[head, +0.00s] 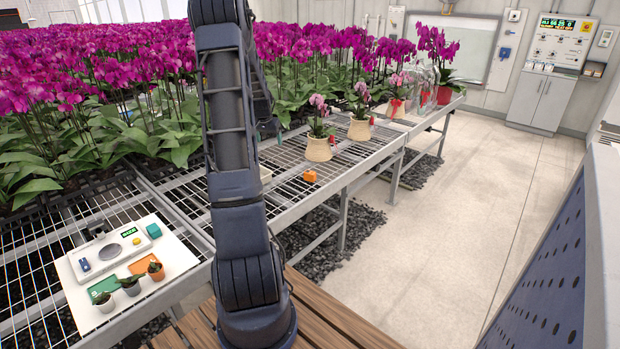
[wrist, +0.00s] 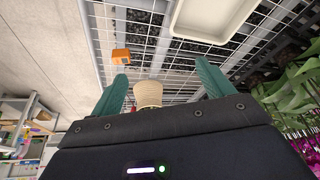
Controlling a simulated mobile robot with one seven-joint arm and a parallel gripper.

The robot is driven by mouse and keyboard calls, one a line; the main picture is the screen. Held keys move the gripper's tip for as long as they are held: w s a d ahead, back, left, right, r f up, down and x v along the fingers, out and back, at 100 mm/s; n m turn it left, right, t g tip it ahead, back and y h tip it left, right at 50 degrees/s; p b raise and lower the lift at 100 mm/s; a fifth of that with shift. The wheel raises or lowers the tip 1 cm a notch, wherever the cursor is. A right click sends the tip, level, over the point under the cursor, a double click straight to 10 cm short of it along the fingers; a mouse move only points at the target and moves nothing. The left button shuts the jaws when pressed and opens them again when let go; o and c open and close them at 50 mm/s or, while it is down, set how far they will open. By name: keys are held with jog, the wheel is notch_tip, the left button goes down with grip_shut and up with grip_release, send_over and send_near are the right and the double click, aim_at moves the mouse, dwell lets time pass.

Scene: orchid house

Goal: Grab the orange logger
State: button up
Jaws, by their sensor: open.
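The orange logger (head: 310,176) is a small orange block on the wire-mesh bench, near its front edge, in front of two cream pots. In the wrist view the logger (wrist: 121,55) lies on the mesh, beyond the tip of the left finger and apart from it. My gripper (wrist: 163,72) has its two teal fingers spread wide with nothing held between them. A ribbed cream pot (wrist: 148,94) shows in the gap between the fingers, farther off. In the head view my arm stands in front of the bench, and the fingers cannot be made out clearly.
A white tray (wrist: 188,36) lies on the mesh near the logger. Potted orchids in cream pots (head: 318,149) (head: 359,129) stand just behind the logger. A white board (head: 185,258) with a scale and small pots is at lower left. The floor (head: 440,230) at right is clear.

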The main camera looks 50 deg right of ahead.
aim_at(310, 172)
jog(key=s+d+f+m, duration=0.1)
jog(key=d+f, duration=0.6)
jog(key=f, duration=0.1)
jog(key=s+d+f+m+g, duration=0.1)
jog(key=s+d+f, duration=0.1)
jog(key=d+f, duration=0.5)
jog(key=s+d+f, duration=0.2)
jog(key=d+f, duration=0.5)
jog(key=f, duration=0.2)
jog(key=shift+s+f+m+h, duration=0.15)
jog(key=shift+f+m+h, duration=0.05)
jog(key=shift+m+h, duration=0.2)
jog(key=c, duration=1.1)
